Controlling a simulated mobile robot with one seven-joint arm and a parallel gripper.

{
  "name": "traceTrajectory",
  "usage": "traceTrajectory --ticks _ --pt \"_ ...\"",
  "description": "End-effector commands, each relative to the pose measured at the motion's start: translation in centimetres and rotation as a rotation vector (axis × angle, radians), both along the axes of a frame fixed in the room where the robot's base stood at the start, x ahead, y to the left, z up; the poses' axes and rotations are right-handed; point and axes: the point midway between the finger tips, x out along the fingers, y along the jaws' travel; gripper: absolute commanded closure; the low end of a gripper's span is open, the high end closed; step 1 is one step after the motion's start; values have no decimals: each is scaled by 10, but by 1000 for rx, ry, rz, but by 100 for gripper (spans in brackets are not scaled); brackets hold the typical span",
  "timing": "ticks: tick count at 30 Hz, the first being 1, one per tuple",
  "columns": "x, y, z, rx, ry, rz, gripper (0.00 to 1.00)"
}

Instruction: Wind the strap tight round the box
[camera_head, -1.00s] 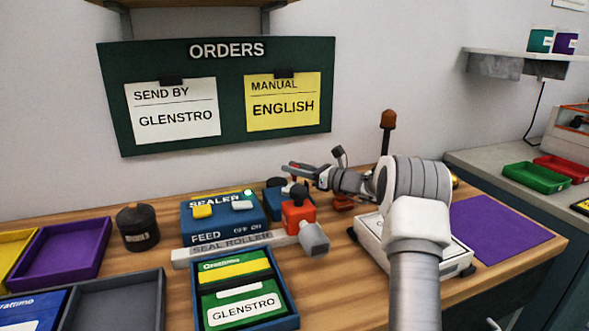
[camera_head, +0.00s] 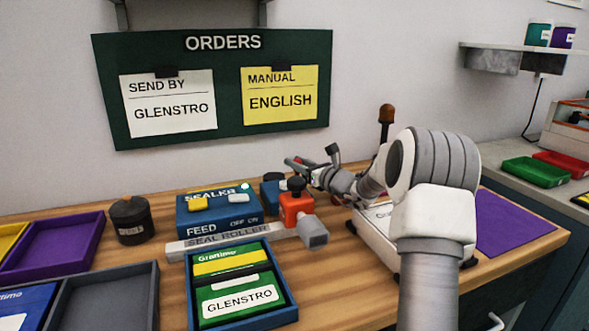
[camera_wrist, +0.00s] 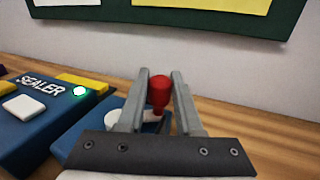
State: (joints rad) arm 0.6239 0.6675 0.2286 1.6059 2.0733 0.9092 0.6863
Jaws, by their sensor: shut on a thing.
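My gripper (camera_head: 298,164) is at the back of the bench, right of the sealer. In the wrist view its fingers (camera_wrist: 160,82) are shut on a red knob (camera_wrist: 159,92), above a small blue unit with a white round part (camera_wrist: 116,118). The blue unit (camera_head: 271,190) also shows in the head view, partly hidden. A green box with a yellow stripe and a GLENSTRO label (camera_head: 240,299) lies in a blue tray (camera_head: 284,314). A dark band (camera_head: 232,275) crosses the box; I cannot tell how tight it is.
The blue sealer (camera_head: 218,212) shows a lit green lamp (camera_wrist: 80,91). A white unit (camera_head: 372,232) is partly under my arm. A purple mat (camera_head: 515,222) lies clear at right.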

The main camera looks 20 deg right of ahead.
Motion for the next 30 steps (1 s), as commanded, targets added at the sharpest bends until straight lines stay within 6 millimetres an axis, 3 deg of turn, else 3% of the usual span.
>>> traceTrajectory --ticks 12,30 --pt "-9 -3 -1 -1 2 -178 100" --pt "-10 -4 -1 1 3 -215 100"
